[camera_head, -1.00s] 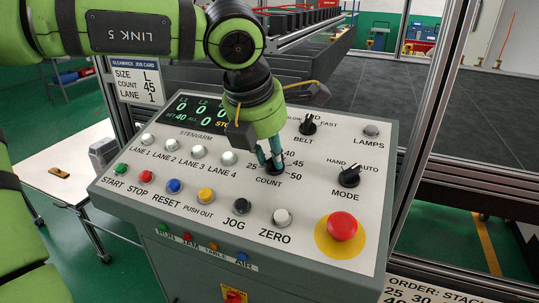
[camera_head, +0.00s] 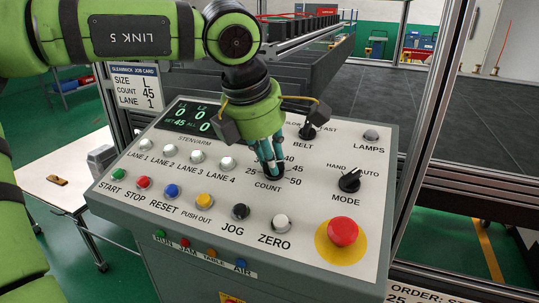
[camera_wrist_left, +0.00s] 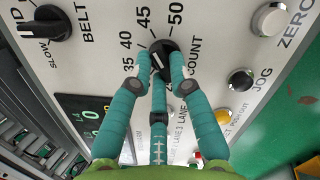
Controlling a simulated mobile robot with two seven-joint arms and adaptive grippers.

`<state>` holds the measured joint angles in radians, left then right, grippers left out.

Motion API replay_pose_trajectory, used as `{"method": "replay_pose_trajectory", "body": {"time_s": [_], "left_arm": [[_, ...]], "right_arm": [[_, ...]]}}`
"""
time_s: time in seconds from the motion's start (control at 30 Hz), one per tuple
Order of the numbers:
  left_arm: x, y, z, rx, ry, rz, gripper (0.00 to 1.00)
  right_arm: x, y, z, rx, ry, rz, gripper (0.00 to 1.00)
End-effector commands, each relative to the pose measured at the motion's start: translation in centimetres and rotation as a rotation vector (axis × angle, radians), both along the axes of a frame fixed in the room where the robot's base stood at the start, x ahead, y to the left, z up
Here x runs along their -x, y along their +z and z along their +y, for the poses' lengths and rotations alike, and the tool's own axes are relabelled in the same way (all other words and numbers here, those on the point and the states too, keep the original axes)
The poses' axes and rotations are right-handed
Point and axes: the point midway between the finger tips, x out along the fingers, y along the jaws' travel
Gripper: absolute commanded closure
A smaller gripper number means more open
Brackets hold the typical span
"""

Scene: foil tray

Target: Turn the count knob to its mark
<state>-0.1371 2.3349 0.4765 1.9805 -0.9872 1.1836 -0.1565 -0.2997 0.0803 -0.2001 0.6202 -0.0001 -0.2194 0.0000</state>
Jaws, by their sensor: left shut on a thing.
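The black count knob (camera_wrist_left: 166,58) sits on the sloped control panel, with a scale of printed numbers around it; in the head view my fingers mostly hide it. My left gripper (camera_head: 270,168) points down with its teal fingers shut around the knob. In the left wrist view the fingers (camera_wrist_left: 168,85) close on the knob from several sides. A white pointer line shows on the knob, turned toward the 40 to 45 side; its exact aim is hard to tell. The panel display (camera_head: 187,116) reads SET 45. The job card (camera_head: 137,88) reads COUNT 45. My right gripper is not in view.
The belt knob (camera_head: 308,132) is just behind my gripper, and the mode knob (camera_head: 350,180) is to its right. A red stop button (camera_head: 342,232) is at the panel's front right. Coloured buttons, including a black jog button (camera_head: 241,212), line the front.

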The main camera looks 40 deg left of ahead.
Motion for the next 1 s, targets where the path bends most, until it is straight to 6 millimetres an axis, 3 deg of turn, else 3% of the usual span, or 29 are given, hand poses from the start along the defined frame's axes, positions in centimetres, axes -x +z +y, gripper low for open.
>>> {"method": "replay_pose_trajectory", "body": {"time_s": [0.3, 0.33, 0.4, 0.77, 1.0], "left_arm": [[0.0, -0.1, 0.0, 0.001, -0.001, 0.001, 1.0], [0.0, -0.1, 0.0, 0.001, -0.001, 0.001, 0.76], [0.0, -0.1, 0.0, 0.001, -0.001, 0.001, 0.56], [0.1, 0.2, 0.0, 0.001, 0.0, -0.001, 0.56], [1.3, 3.6, 0.0, 0.0, 0.0, -0.006, 0.56]], "right_arm": [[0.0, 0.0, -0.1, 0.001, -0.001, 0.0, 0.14], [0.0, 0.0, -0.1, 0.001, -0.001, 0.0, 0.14], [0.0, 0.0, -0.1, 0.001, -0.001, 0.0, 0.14], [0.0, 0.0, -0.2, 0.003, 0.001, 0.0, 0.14], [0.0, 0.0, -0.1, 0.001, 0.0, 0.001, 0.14]]}}
